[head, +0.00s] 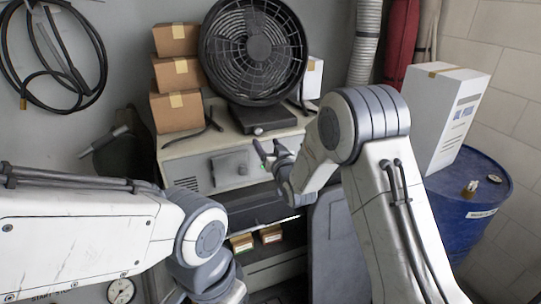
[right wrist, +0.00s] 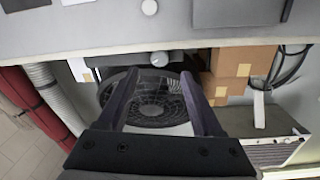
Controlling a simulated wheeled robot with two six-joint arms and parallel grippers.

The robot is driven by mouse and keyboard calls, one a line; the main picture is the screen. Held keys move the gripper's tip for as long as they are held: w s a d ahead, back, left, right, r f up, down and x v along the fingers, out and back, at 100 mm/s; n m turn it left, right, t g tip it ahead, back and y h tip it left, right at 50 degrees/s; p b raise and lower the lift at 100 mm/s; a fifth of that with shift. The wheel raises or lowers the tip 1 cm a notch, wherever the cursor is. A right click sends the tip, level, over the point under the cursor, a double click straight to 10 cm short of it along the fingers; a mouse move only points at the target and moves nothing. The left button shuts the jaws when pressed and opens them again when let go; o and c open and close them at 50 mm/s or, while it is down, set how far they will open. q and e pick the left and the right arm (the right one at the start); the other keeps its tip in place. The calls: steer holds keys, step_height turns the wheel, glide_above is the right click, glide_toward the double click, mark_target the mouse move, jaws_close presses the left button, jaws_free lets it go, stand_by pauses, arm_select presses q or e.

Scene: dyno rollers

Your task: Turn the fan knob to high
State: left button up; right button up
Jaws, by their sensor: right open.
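The large black fan (head: 258,48) stands on a dark base (head: 252,117) on top of the beige cabinet. In the right wrist view the fan (right wrist: 152,108) appears upside down, and a small pale knob (right wrist: 160,59) shows on its base. My right gripper (head: 270,150) is in front of the cabinet, below the fan base, open and empty. In the right wrist view its two fingers (right wrist: 158,82) point towards the base, with the knob between and beyond their tips; contact cannot be seen. The left gripper is out of view; only my left arm shows.
The cabinet front (head: 190,165) carries a grey plate (head: 229,164); another pale knob (right wrist: 149,7) shows in the right wrist view. Cardboard boxes (head: 176,75) are stacked left of the fan. A white box (head: 447,115) stands on a blue drum (head: 470,215) at right.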

mark_target(259, 132)
steer(key=v, duration=0.3)
steer(key=shift+s+b, duration=0.15)
steer(key=shift+b, duration=0.25)
steer(key=shift+r, duration=0.1)
steer(key=shift+c, duration=1.4)
steer(key=w+n+p, duration=0.1)
steer(key=w+p, duration=0.2)
steer(key=p, duration=0.1)
steer(key=w+a+n+p, duration=0.1)
steer(key=w+n+p, duration=0.1)
steer(key=w+p, duration=0.1)
steer(key=w+a+n+y+p, duration=0.1)
steer(key=w+n+p, duration=0.1)
steer(key=p, duration=0.3)
steer(key=shift+w, duration=0.5)
steer(key=shift+w+a+p, duration=0.25)
steer(key=shift+w+p, duration=0.15)
steer(key=shift+w, duration=0.1)
